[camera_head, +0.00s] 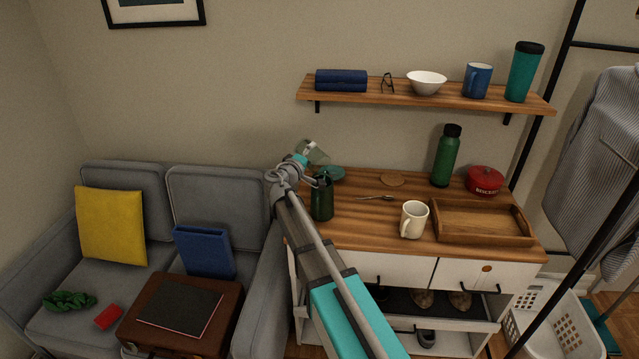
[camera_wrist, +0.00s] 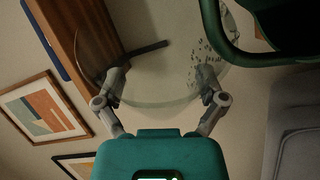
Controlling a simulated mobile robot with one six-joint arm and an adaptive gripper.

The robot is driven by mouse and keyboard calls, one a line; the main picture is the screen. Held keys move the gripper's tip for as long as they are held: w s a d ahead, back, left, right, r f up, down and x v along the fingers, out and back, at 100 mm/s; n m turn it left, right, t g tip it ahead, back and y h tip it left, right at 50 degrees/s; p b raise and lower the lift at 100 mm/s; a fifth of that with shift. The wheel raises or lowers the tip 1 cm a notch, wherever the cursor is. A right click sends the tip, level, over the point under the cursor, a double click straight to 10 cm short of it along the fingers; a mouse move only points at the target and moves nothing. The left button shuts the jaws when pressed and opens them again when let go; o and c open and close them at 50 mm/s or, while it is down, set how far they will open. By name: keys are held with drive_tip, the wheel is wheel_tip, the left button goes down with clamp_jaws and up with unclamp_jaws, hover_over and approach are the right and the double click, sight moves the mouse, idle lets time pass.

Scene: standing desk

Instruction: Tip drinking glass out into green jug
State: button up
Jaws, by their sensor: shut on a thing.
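My gripper (camera_head: 307,153) is shut on the clear drinking glass (camera_head: 318,152), which it holds tilted in the air above the left end of the desk. In the wrist view my gripper (camera_wrist: 160,88) has one finger on each side of the glass (camera_wrist: 150,95). Small dark specks show by the right finger; I cannot tell whether they are in the glass or on it. The dark green jug (camera_head: 322,200) stands upright on the desk, below the glass in the head view. Its rim and handle (camera_wrist: 222,45) fill the upper right of the wrist view. The jug's inside is hidden.
A green disc (camera_head: 331,173) lies behind the jug. A spoon (camera_head: 376,197), cream mug (camera_head: 413,220), wooden tray (camera_head: 485,237), green bottle (camera_head: 446,157) and red pot (camera_head: 484,181) stand to the right. A loaded wall shelf (camera_head: 400,96) hangs above.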

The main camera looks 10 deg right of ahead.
drive_tip(key=shift+s+r+m, duration=0.1)
drive_tip(key=shift+m, duration=0.2)
drive_tip(key=shift+w+a+f+n, duration=0.15)
drive_tip(key=shift+w+f+n, duration=0.2)
drive_tip(key=shift+n, duration=0.35)
drive_tip(key=shift+w+a+f+n+g+y+p, duration=0.15)
drive_tip(key=shift+f+n+g+p, duration=0.1)
drive_tip(key=shift+n, duration=0.2)
drive_tip(key=shift+w+f+n+g+y+p, duration=0.15)
drive_tip(key=shift+f+n+g, duration=0.1)
drive_tip(key=shift+n, duration=0.2)
drive_tip(key=shift+w+f+n+g, duration=0.1)
drive_tip(key=shift+f+n+g, duration=0.1)
drive_tip(key=shift+n+g, duration=0.1)
